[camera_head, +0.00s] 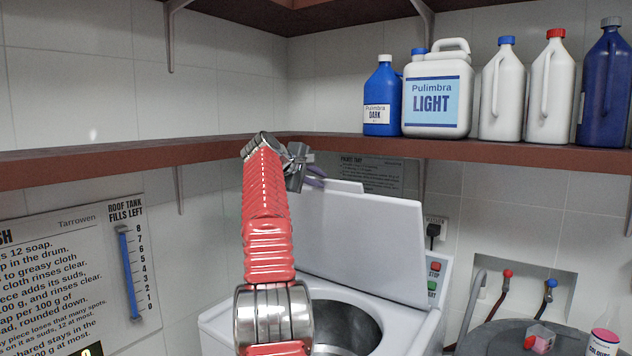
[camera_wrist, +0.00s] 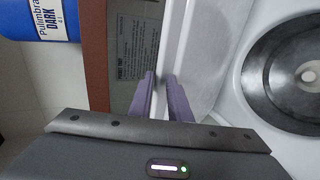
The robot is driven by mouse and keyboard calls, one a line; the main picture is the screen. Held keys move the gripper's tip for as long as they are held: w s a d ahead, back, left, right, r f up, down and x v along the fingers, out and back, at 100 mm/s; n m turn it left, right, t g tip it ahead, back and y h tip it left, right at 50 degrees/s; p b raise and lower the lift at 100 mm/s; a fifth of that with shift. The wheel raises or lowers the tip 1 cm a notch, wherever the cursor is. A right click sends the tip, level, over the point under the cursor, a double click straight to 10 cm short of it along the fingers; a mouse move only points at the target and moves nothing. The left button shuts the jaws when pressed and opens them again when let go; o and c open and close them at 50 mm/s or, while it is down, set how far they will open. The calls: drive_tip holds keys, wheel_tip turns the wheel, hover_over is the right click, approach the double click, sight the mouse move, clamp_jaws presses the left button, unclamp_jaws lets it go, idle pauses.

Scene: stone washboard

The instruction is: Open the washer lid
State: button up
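The washer (camera_head: 225,325) is a white top-loader with its lid (camera_head: 365,240) raised, standing steeply tilted behind the round drum opening (camera_head: 350,315). The metal drum also shows in the wrist view (camera_wrist: 290,70). My gripper (camera_head: 318,178) is at the lid's upper left edge, partly hidden behind my red arm. In the wrist view, the purple fingers (camera_wrist: 160,90) lie on either side of the white lid edge (camera_wrist: 187,55), close against it. The exact contact at the fingertips is hard to see.
A brown shelf (camera_head: 330,142) runs behind and above the lid, carrying several bottles and a white jug (camera_head: 437,95). A control panel with red and green buttons (camera_head: 433,280) is right of the lid. A grey round surface (camera_head: 490,340) with small items stands at right.

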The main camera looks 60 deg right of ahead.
drive_tip(key=shift+o, duration=1.3)
drive_tip(key=shift+w, duration=0.15)
drive_tip(key=shift+a, duration=0.1)
drive_tip(key=shift+v, duration=1.15)
drive_tip(key=v, duration=1.1)
drive_tip(key=shift+a, duration=0.15)
